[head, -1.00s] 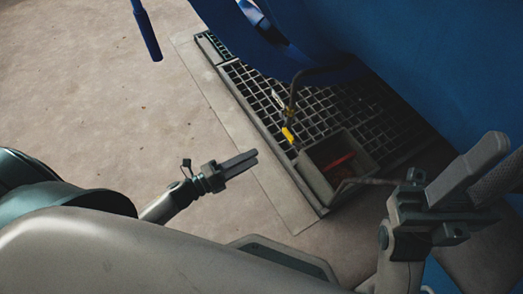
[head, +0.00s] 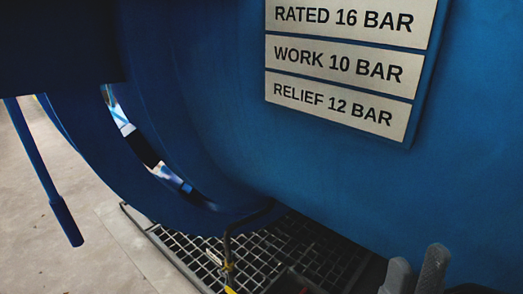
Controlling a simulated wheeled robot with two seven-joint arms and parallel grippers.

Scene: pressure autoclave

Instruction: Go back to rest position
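My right gripper (head: 418,258) shows at the bottom right edge, in front of the blue vessel. Its two grey fingers point up with a gap between them, and nothing is seen held there. Its wrist and arm are cut off by the bottom edge. My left gripper is out of view.
The blue autoclave body (head: 470,150) fills the right, with a rating plate (head: 340,70) on it. A blue lever (head: 45,190) hangs at left. A metal grating (head: 185,250) lies below, with a yellow-marked cable (head: 228,266). Bare floor (head: 35,260) is at lower left.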

